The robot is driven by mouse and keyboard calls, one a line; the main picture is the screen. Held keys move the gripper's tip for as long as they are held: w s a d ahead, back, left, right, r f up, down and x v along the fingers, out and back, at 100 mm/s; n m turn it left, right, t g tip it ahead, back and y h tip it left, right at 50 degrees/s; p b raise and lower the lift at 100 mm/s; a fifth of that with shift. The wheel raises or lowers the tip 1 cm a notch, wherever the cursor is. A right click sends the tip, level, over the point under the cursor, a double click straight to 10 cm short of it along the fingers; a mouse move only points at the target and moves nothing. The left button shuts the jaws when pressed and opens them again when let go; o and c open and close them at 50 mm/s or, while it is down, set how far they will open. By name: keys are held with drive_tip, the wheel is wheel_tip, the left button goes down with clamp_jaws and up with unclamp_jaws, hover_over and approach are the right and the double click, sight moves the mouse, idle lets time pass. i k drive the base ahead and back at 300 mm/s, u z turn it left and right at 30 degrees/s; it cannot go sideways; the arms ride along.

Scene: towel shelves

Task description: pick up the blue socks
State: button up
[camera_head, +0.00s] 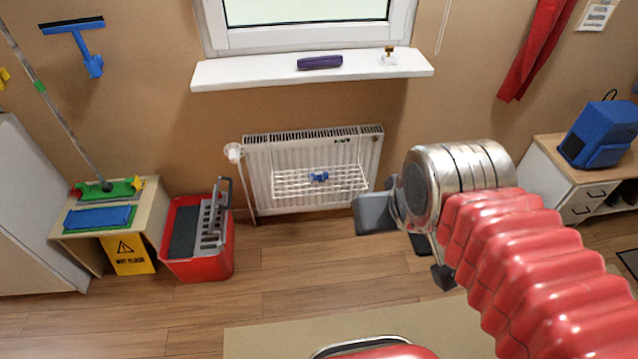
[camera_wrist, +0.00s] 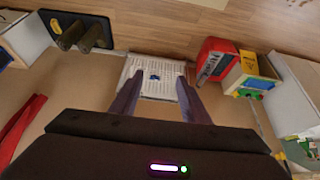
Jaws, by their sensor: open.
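The blue socks (camera_head: 319,176) are a small blue bundle on a white wire rack (camera_head: 290,187) that hangs on the front of the radiator (camera_head: 262,150). In the wrist view the socks (camera_wrist: 154,78) show as a small blue spot on the white rack, between my fingers and farther off. My gripper (camera_wrist: 158,92) is open and empty, with its two dark fingers apart. In the head view my gripper (camera_head: 385,225) is partly hidden by my wrist, to the right of the radiator and nearer the camera.
A red mop bucket (camera_head: 205,275) stands left of the radiator, beside a small wooden table (camera_head: 152,205) with cleaning things. A windowsill (camera_head: 230,74) juts out above the radiator. A blue backpack (camera_head: 600,133) sits on a cabinet at right. Floor before the radiator is clear.

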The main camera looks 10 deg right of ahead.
sight(320, 177)
drive_tip(key=u, duration=0.25)
drive_tip(key=k, duration=0.35)
drive_tip(key=u, duration=1.4)
drive_tip(key=i, duration=1.4)
drive_tip(key=z, duration=0.8)
